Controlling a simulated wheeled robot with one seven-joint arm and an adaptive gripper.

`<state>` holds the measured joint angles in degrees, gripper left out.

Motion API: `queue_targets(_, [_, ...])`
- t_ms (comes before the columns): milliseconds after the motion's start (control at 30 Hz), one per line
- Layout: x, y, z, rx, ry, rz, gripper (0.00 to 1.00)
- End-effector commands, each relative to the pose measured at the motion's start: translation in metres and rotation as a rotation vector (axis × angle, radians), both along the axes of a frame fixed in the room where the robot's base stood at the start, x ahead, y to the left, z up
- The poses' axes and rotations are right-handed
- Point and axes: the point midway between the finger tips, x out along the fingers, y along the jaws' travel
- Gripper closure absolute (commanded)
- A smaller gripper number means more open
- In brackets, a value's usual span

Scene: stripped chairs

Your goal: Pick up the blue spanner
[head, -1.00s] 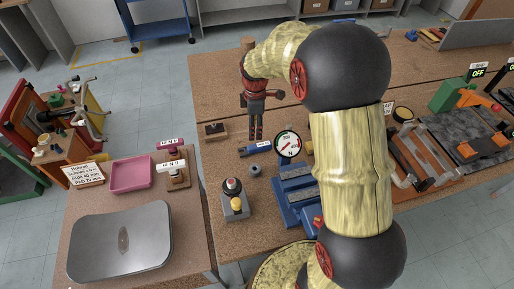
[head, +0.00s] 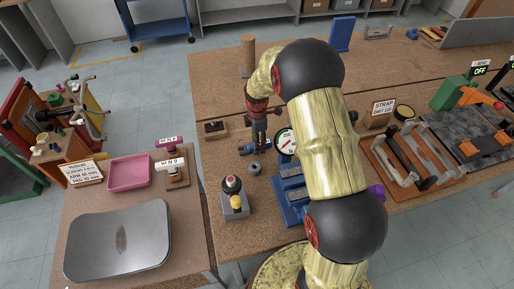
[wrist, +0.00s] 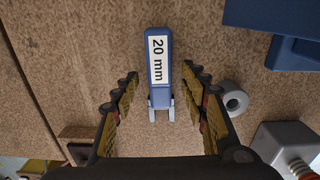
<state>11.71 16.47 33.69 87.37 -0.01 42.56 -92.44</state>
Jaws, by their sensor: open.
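The blue spanner (wrist: 158,62) lies flat on the brown bench top, with a white "20 mm" label on its body and a grey forked end pointing toward my gripper. It also shows in the head view (head: 246,150), partly covered by my gripper. My gripper (wrist: 160,76) is open and empty, pointing down over the bench. In the wrist view its fingers stand on either side of the spanner's forked end, with a gap on both sides. In the head view my gripper (head: 258,145) is at the spanner's right part. I cannot tell the exact height left between them.
A grey ring (wrist: 235,102) lies close to the right finger. A blue vise-like fixture (head: 290,205) and a grey box with a yellow knob (head: 236,206) stand nearby. A small dark block (head: 214,128) lies left. A round gauge (head: 285,143) stands right. A wooden post (head: 247,54) stands behind.

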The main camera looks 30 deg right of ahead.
Motion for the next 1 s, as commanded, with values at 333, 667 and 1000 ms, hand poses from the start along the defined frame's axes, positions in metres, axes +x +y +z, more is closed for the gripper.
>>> queue_targets(333, [0.0007,-0.0001,-0.0093,0.000,-0.002,0.000,0.58])
queue_targets(667, [0.0005,-0.0001,-0.0093,0.000,-0.002,-0.001,0.77])
queue_targets(1000, [0.0006,-0.0001,-0.0093,0.000,-0.002,-0.001,0.96])
